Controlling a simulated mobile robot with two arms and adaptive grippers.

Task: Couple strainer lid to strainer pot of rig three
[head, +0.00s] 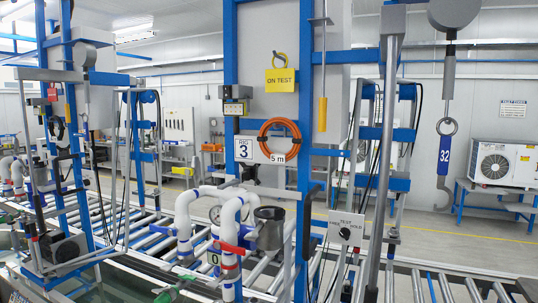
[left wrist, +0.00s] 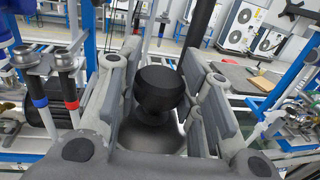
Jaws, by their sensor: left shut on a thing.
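The strainer pot of rig three is a grey open-topped cup (head: 269,228) beside the white pipes in the head view. The sign with the number 3 (head: 244,149) hangs on the blue frame above it. In the left wrist view my left gripper (left wrist: 160,62) has its fingers on both sides of a black knob (left wrist: 160,88), which I take to be the strainer lid's handle. A dark grey round part (left wrist: 150,134) shows below the knob, partly hidden by the gripper. The pot is not clear in the wrist view. My right gripper is in neither view.
White pipes (head: 185,215) with red and blue bands rise left of the pot. A test switch box (head: 346,229) and a grey post (head: 388,160) stand to its right. A hook tagged 32 (head: 444,160) hangs at the right. Roller conveyors run along the rigs.

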